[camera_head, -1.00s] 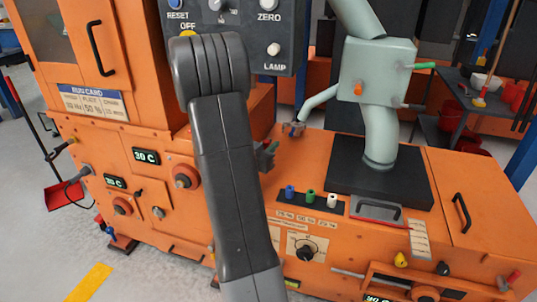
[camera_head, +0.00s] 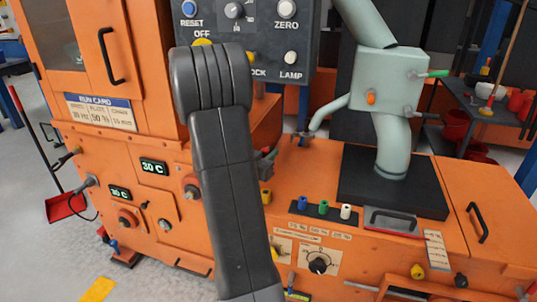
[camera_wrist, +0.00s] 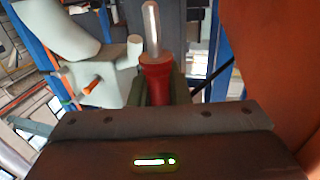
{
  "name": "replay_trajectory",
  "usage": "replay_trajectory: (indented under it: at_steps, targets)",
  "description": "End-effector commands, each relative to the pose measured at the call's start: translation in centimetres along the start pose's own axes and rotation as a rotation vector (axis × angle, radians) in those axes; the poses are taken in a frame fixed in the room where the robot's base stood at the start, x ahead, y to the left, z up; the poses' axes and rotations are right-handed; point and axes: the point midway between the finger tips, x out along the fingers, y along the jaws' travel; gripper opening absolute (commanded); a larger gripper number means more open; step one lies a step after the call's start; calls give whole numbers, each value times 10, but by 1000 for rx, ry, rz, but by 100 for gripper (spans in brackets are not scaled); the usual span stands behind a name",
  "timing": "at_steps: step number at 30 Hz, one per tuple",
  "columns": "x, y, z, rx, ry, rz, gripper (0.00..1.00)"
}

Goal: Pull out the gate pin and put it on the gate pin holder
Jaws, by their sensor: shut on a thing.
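In the wrist view a pin with a red grip (camera_wrist: 155,78) and a bright metal shaft (camera_wrist: 151,28) stands between the fingers of my gripper (camera_wrist: 158,92). My gripper is shut on the red grip, and the shaft points away from the wrist, clear of any hole that I can see. I take it to be the gate pin. In the head view my own arm hides the pin and most of the gripper. I cannot tell which part is the gate pin holder.
The orange machine (camera_head: 330,200) fills the middle. A pale green spout box (camera_head: 385,82) stands on a dark base (camera_head: 350,188). A strip with blue, green and white plugs (camera_head: 320,219) lies in front. A control panel (camera_head: 262,30) is above.

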Motion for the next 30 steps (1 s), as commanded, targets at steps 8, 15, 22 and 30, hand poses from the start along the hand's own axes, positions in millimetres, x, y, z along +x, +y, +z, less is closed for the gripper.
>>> replay_trajectory:
  at_steps: [8, 15, 22, 30]
  targets:
    - [0, 0, 24, -2, -1, 0, 0]
    - [0, 0, 47, -1, -1, 0, 0]
    - [0, 0, 57, 0, 0, 0, 0]
    - [0, 0, 57, 0, 0, 0, 0]
